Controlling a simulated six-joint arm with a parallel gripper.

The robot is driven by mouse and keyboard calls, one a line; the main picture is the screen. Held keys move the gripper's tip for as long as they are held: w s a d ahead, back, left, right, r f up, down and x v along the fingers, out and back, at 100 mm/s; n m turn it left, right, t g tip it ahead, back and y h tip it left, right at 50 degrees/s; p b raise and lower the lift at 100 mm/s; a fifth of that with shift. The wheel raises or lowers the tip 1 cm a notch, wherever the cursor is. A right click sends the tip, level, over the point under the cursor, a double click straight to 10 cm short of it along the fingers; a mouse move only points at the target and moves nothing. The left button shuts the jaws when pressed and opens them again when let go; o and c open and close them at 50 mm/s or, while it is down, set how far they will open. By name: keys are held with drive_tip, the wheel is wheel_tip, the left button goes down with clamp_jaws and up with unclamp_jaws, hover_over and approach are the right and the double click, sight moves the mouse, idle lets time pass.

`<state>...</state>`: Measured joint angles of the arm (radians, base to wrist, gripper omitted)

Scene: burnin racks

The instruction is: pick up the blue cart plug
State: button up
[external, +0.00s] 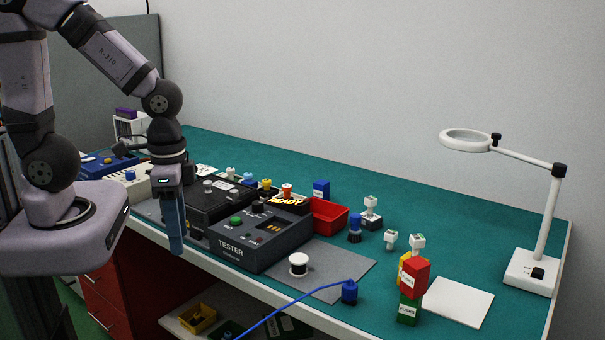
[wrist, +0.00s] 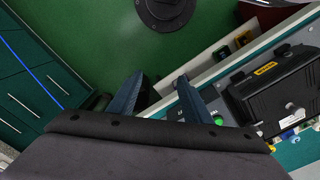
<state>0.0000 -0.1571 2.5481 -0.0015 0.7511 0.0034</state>
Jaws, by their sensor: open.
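A blue plug (external: 349,291) with a blue cable stands at the front edge of the grey mat in the external view. Its cable (external: 290,314) runs down to the lower left over the bench edge. A blue cable (wrist: 35,70) also crosses the left of the wrist view, but no plug shows there. My gripper (external: 176,245) hangs down beside the bench's front edge, left of the tester and far from the plug. In the wrist view my gripper (wrist: 159,82) has its two fingers apart, with nothing between them.
A white spool (external: 299,265) stands left of the plug. Stacked red, green and yellow blocks (external: 414,278) stand right of it. Another blue plug (external: 355,230) stands farther back, near a red bin (external: 328,216).

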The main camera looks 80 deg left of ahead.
wheel_tip(320, 180, up, 4)
drive_tip(key=m+t+h+b, duration=0.3)
drive_tip(key=t+h+b, duration=0.2)
drive_tip(key=t+b, duration=1.75)
hover_over(350, 284)
drive_tip(key=s+a+b, duration=0.2)
drive_tip(key=s+b, duration=0.2)
drive_tip(key=s, duration=0.1)
drive_tip(key=g, duration=0.5)
drive_tip(key=shift+y, duration=0.3)
drive_tip(key=f, duration=0.7)
drive_tip(key=f+p, duration=0.1)
drive_tip(key=f, duration=0.6)
drive_tip(key=shift+w+f, duration=0.2)
drive_tip(key=shift+f, duration=0.2)
drive_tip(key=shift+p+x, duration=0.55)
drive_tip(key=shift+x, duration=1.95)
drive_tip(key=shift+d, duration=0.1)
